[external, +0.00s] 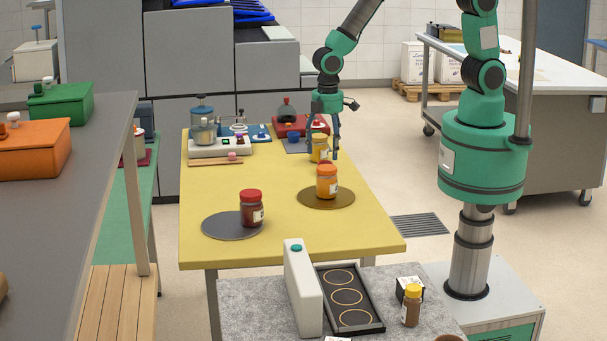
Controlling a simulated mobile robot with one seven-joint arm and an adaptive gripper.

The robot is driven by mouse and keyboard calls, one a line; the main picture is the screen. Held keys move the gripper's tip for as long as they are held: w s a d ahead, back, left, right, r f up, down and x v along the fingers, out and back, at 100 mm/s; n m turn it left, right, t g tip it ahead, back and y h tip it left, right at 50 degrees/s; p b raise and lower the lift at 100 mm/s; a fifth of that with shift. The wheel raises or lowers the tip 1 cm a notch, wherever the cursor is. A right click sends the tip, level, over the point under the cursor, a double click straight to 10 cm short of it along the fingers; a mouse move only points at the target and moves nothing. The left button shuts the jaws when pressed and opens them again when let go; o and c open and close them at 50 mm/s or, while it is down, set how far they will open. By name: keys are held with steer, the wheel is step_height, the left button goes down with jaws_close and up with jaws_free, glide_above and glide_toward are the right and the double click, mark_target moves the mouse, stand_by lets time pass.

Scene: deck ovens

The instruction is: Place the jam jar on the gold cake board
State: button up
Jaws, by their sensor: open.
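A jar with dark red contents and a red lid (252,210) stands upright on a round grey board (217,226). The gold cake board (325,202) lies to its right, farther back on the yellow table. An orange jar with an orange lid (327,184) stands upright on the gold board. My gripper (325,150) is open, pointing down behind the orange jar, near a yellow jar (320,146) at the back. Whether the fingers touch the yellow jar cannot be told. A small red item (325,162) is partly hidden there.
The yellow table (215,182) has free room at left centre and along its front. White equipment (219,147) and a red tray (291,128) stand at its back. A white upright container (303,287), black tray (349,298) and small brown jar (411,307) occupy the grey front counter.

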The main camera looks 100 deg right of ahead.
steer(key=s+d+r+t, duration=0.1)
steer(key=s+r, duration=0.1)
steer(key=r, duration=0.5)
steer(key=s+d+r+t, duration=0.1)
steer(key=s+d+r, duration=0.1)
steer(key=r, duration=0.6)
steer(key=s+d+r+m+t, duration=0.1)
steer(key=s+d+r, duration=0.2)
steer(key=s+r, duration=0.7)
steer(key=s+d+r+m+t, duration=0.2)
steer(key=s+d+r, duration=0.1)
steer(key=s+r, duration=0.7)
steer(key=s, duration=0.4)
steer(key=shift+s+r+t, duration=0.25)
steer(key=shift+s+t, duration=0.05)
steer(key=shift+s, duration=0.05)
step_height(320, 180, down, 4)
steer(key=b, duration=0.4)
steer(key=shift+f, duration=0.2)
